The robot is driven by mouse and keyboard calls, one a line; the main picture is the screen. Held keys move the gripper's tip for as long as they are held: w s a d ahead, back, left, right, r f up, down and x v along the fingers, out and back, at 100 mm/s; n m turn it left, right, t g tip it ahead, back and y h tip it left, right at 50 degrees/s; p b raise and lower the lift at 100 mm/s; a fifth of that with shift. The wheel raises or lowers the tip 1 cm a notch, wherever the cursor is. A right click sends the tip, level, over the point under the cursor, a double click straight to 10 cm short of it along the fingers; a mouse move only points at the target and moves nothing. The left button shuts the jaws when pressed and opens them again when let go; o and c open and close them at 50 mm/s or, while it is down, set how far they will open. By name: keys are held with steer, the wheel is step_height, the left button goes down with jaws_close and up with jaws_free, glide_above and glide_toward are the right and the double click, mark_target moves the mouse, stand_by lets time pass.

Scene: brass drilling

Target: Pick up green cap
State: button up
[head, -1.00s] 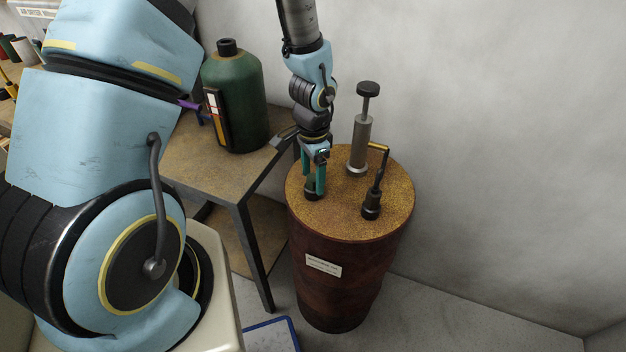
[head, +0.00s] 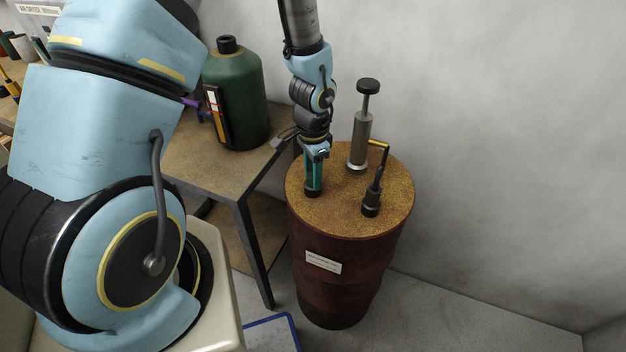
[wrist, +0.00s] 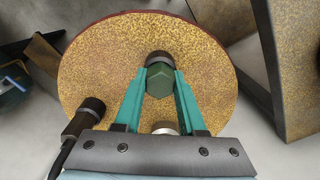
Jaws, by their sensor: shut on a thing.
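The green cap (wrist: 159,82) has a faceted green top and a dark base. It sits at the left of the rusty barrel's speckled top (head: 340,213). My gripper (head: 313,186) points down over it, with its teal fingers shut on the cap. In the wrist view my gripper's fingertips (wrist: 160,76) press on both sides of the cap. In the head view the fingers hide most of the cap, and only its dark lower part (head: 312,193) shows. I cannot tell whether it is clear of the barrel top.
A grey hand pump (head: 360,140) stands at the back of the barrel top. A dark tool with a brass-coloured handle (head: 372,195) stands at the right. A table (head: 205,165) with a large green bottle (head: 236,105) is at the left. A wall lies behind.

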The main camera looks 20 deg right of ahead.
jaws_close()
steer(key=shift+r+b, duration=0.75)
steer(key=shift+r, duration=4.25)
